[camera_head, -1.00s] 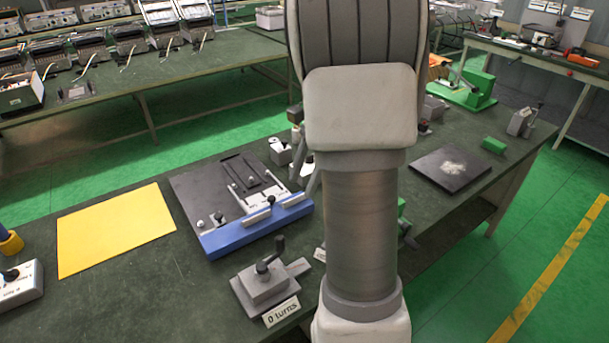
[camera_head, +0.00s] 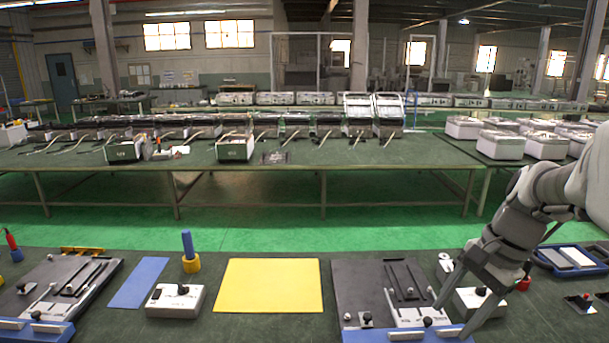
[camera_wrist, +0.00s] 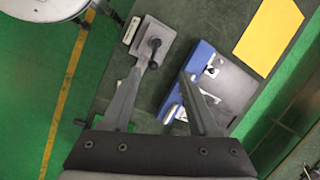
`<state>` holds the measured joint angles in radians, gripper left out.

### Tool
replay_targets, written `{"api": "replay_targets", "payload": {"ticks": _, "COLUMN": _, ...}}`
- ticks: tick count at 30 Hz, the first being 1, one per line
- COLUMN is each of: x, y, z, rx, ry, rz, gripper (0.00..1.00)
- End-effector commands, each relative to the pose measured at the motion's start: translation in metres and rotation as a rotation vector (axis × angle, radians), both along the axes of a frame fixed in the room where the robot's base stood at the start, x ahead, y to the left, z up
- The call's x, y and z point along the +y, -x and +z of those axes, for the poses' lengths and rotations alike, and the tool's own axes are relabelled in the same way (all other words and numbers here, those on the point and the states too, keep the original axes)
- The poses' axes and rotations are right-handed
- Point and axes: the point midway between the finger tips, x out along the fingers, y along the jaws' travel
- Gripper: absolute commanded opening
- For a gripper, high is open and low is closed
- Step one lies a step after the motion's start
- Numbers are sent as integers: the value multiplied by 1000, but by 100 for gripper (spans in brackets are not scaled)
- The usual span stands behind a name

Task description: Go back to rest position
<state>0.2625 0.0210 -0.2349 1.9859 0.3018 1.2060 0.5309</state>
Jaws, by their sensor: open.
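My gripper (camera_head: 450,322) is at the right of the head view, pointing down over the right end of a black plate fixture (camera_head: 357,278) with a blue front bar. In the wrist view my gripper (camera_wrist: 160,72) has its two fingers spread wide, with nothing between them.
A yellow sheet (camera_head: 268,286) lies flat left of the fixture. A white box with a black knob (camera_head: 175,300) and a blue cylinder in a yellow base (camera_head: 190,252) stand farther left. A long green table (camera_head: 290,165) runs behind, across a green floor aisle.

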Motion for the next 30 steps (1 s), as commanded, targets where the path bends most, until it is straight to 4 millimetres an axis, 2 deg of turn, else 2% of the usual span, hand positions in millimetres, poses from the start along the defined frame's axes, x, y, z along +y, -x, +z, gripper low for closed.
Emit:
{"api": "replay_targets", "payload": {"ticks": 1, "x": 13, "y": 8, "z": 8, "rx": -41, "ry": 27, "rz": 72, "gripper": 61}}
{"api": "replay_targets", "payload": {"ticks": 6, "x": 48, "y": 33, "z": 23, "rx": -165, "ry": 135, "rz": 319, "gripper": 61}}
{"api": "replay_targets", "payload": {"ticks": 15, "x": 94, "y": 82, "z": 34, "rx": -376, "ry": 364, "rz": 751, "gripper": 61}}
{"api": "replay_targets", "payload": {"ticks": 22, "x": 110, "y": 107, "z": 32, "rx": -484, "ry": 516, "rz": 983, "gripper": 61}}
{"api": "replay_targets", "payload": {"ticks": 30, "x": 113, "y": 113, "z": 30, "rx": -512, "ry": 566, "rz": 1052, "gripper": 61}}
